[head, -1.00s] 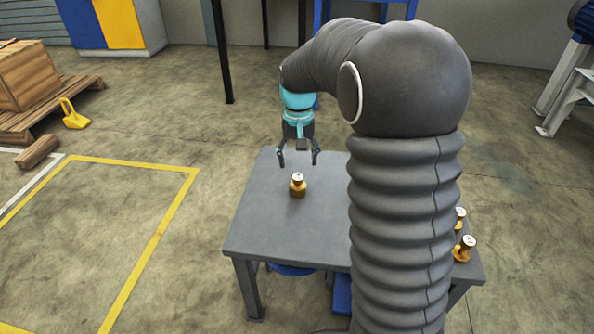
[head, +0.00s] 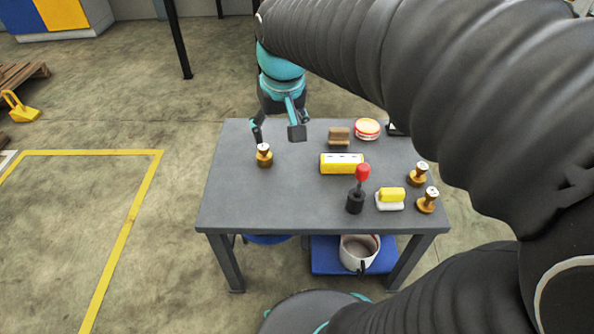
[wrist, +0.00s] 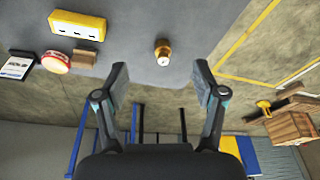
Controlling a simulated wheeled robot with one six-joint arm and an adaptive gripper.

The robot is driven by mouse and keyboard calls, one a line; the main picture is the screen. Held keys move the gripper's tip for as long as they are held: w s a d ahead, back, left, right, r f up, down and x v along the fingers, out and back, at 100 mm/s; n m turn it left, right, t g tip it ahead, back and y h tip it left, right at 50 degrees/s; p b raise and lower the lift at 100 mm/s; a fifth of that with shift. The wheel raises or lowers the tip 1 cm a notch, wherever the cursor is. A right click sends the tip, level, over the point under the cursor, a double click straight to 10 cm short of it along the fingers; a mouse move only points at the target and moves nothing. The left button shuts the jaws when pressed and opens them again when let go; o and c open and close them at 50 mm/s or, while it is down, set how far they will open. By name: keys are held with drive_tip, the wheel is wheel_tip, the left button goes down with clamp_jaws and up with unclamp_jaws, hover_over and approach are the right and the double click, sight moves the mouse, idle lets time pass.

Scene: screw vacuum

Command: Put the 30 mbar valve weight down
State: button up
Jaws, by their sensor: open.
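A brass valve weight (head: 264,155) with a pale top stands upright on the left part of the grey table (head: 285,198). It also shows in the wrist view (wrist: 163,52), beyond and between the open fingers. My gripper (head: 277,135) is open and empty, behind and slightly above this weight and apart from it. In the wrist view my gripper (wrist: 160,85) has both fingers spread wide. Two similar brass weights, one (head: 418,174) behind the other (head: 428,200), stand at the table's right edge. I cannot read which weight is marked 30 mbar.
On the table are a yellow block with dark slots (head: 342,163), a red-topped black item (head: 356,190), a yellow-and-white item (head: 390,198), a brown block (head: 339,136) and a red-and-white round tin (head: 367,129). A white pot (head: 359,250) sits below. The table's front left is clear.

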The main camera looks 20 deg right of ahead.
drive_tip(key=s+f+t, duration=0.2)
drive_tip(key=s, duration=1.1)
drive_tip(key=shift+a+f+n+t, duration=0.2)
drive_tip(key=shift+n+t, duration=0.1)
drive_tip(key=shift+n, duration=0.1)
